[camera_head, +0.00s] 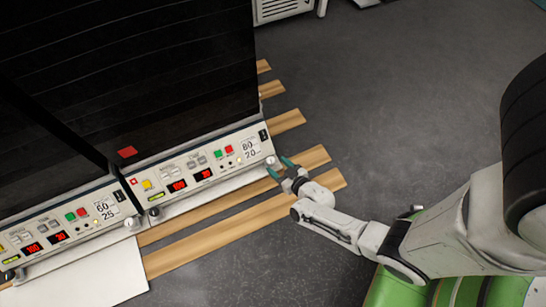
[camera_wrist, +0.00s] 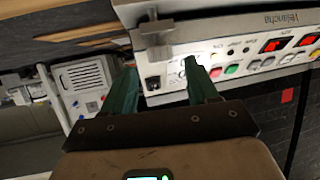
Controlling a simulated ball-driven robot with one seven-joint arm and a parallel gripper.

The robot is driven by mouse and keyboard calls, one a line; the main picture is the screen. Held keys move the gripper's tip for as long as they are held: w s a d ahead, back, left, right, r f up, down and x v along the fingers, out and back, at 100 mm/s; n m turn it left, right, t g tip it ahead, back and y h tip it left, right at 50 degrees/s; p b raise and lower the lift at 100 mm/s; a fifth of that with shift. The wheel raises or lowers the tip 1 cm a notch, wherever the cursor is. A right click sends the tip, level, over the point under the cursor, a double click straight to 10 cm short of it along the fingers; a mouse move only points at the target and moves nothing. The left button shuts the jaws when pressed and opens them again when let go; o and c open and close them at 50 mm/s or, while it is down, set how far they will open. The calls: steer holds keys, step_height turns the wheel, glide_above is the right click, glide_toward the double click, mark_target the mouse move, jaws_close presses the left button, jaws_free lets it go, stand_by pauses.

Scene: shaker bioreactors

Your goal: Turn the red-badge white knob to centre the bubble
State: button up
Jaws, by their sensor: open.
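A white knob (camera_head: 270,160) sits at the right lower corner of the nearer-right control panel (camera_head: 205,170). My gripper (camera_head: 279,167) is open just beside it, its green fingers pointing at that corner. In the wrist view, my gripper (camera_wrist: 160,68) is open and empty, with a grey knob-like post (camera_wrist: 154,38) ahead between the fingers. I see no contact. A small red badge (camera_head: 134,181) marks the panel's left end. Below it is a yellow-green level strip (camera_head: 155,197); its bubble is too small to make out.
A second panel (camera_head: 65,225) stands at the left, with another white knob (camera_head: 132,223) at its right corner. Wooden slats (camera_head: 245,222) lie under the units. Open grey floor (camera_head: 400,95) is behind and right. A white cabinet (camera_wrist: 85,78) shows in the wrist view.

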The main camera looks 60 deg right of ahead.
mark_target(272, 162)
steer(key=shift+b+x, duration=0.85)
steer(key=shift+x, duration=1.1)
steer(key=c, duration=1)
steer(key=shift+c, duration=0.2)
